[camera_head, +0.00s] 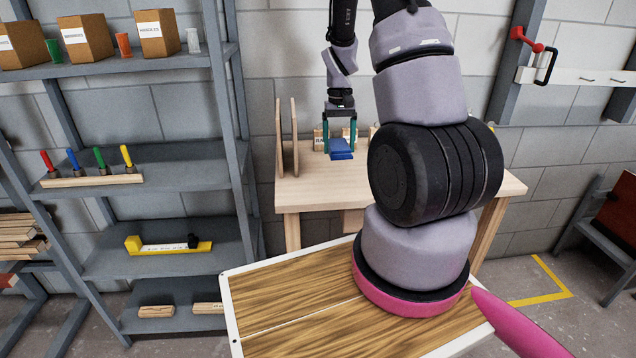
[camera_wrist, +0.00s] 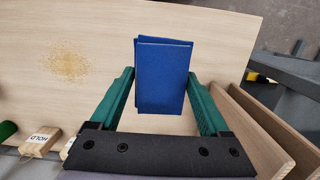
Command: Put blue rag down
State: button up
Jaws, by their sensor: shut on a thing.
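The blue rag (camera_head: 341,151) is a folded, flat blue rectangle. In the wrist view the rag (camera_wrist: 162,80) lies between the two green fingers, its layers slightly offset. My gripper (camera_head: 339,142) is shut on it, with one finger at each side; the gripper also shows in the wrist view (camera_wrist: 162,85). The rag is over the light wooden workbench (camera_head: 450,190), whose bare top (camera_wrist: 215,30) shows in the wrist view. I cannot tell whether the rag touches the bench top.
Upright wooden boards (camera_head: 287,135) stand left of my gripper. A block labelled HOLD (camera_wrist: 40,142) and a patch of sawdust (camera_wrist: 70,60) are on the bench. Grey shelving (camera_head: 170,160) stands at left.

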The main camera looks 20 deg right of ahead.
send_over(337, 183)
jog(key=f, duration=0.6)
jog(key=shift+w, duration=0.35)
jog(key=shift+f, duration=1.95)
jog(key=shift+f, duration=0.2)
jog(key=o, duration=1.4)
jog(key=shift+s, duration=0.1)
jog(key=shift+o, duration=0.2)
jog(key=shift+d, duration=0.1)
